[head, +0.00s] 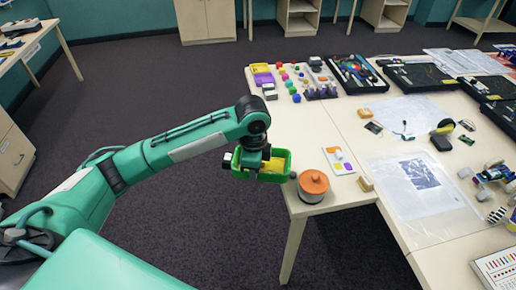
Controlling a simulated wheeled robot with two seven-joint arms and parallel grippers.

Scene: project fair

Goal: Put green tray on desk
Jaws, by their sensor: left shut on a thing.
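A small green tray (284,175) with something yellow inside is at the near left corner of the pale wooden desk (318,133). My left gripper (259,167) is shut on the tray, reaching it from the left. The tray looks to be held over or just beside the desk's left edge; I cannot tell whether it touches the desk. The gripper's fingers partly cover the tray. My right gripper is not in view.
A pot with an orange lid (313,182) stands on the desk corner, right beside the tray. A white card (339,161) lies behind it. Colourful small pieces (292,80) and black trays (356,74) fill the far side. The left-middle desk surface is clear.

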